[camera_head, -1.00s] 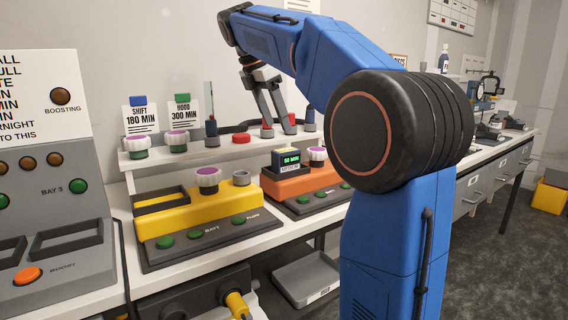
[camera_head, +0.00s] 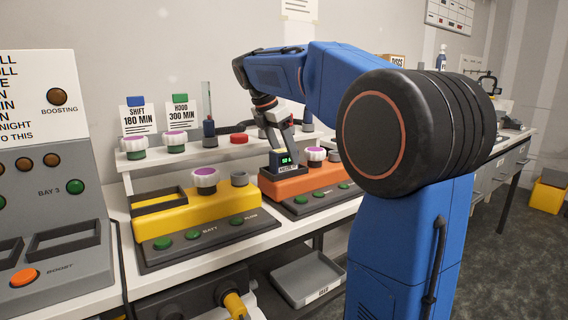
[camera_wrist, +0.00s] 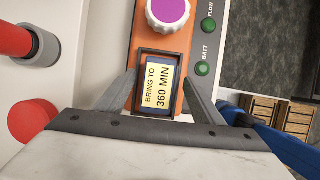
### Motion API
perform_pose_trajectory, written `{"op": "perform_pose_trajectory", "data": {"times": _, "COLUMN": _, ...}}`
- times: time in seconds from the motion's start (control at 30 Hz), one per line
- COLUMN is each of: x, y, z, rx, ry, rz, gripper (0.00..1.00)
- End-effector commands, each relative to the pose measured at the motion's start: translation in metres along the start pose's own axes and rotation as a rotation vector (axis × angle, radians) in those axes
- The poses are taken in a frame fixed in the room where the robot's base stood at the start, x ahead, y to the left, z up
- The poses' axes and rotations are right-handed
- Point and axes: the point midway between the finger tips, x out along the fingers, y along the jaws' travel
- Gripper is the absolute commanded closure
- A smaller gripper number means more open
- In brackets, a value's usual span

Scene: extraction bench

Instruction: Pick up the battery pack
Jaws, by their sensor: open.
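The battery pack (camera_head: 281,161) is a dark block with a small green-lit display. It stands in the dark-rimmed slot of the orange dock (camera_head: 300,182). In the wrist view, the pack (camera_wrist: 159,86) shows its top with a yellow label reading "BRING TO 360 MIN". My gripper (camera_head: 279,143) is over the pack, pointing down. In the wrist view, my open gripper (camera_wrist: 158,88) has one finger on each side of the slot, with the pack between them in the picture. I cannot tell whether the fingers touch anything.
A yellow dock (camera_head: 205,212) with an empty slot stands left of the orange one. Purple-topped knobs (camera_head: 205,177) rise from the docks. A white shelf (camera_head: 215,151) behind carries cards, a red button (camera_head: 239,138) and other knobs. A grey tray (camera_head: 310,280) sits below the bench.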

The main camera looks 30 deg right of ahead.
Motion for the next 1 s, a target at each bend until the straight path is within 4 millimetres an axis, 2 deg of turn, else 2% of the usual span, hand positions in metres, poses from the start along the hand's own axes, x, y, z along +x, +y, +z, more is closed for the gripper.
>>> {"op": "perform_pose_trajectory", "data": {"times": 0.2, "x": 0.001, "y": 0.0, "z": 0.0, "rx": 0.0, "ry": 0.0, "rz": 0.0, "gripper": 0.38}}
{"op": "perform_pose_trajectory", "data": {"times": 0.23, "x": 0.001, "y": 0.0, "z": 0.0, "rx": 0.0, "ry": 0.0, "rz": 0.0, "gripper": 0.41}}
{"op": "perform_pose_trajectory", "data": {"times": 0.4, "x": 0.001, "y": 0.0, "z": 0.0, "rx": 0.0, "ry": 0.0, "rz": 0.0, "gripper": 0.81}}
{"op": "perform_pose_trajectory", "data": {"times": 0.5, "x": 0.001, "y": 0.0, "z": 0.0, "rx": 0.0, "ry": 0.0, "rz": 0.001, "gripper": 1.0}}
{"op": "perform_pose_trajectory", "data": {"times": 0.77, "x": -0.002, "y": 0.0, "z": 0.001, "rx": 0.0, "ry": -0.001, "rz": 0.002, "gripper": 1.0}}
{"op": "perform_pose_trajectory", "data": {"times": 0.87, "x": -0.009, "y": 0.001, "z": 0.004, "rx": 0.001, "ry": -0.001, "rz": 0.003, "gripper": 1.0}}
{"op": "perform_pose_trajectory", "data": {"times": 1.0, "x": -0.029, "y": 0.001, "z": 0.013, "rx": 0.002, "ry": -0.001, "rz": 0.003, "gripper": 1.0}}
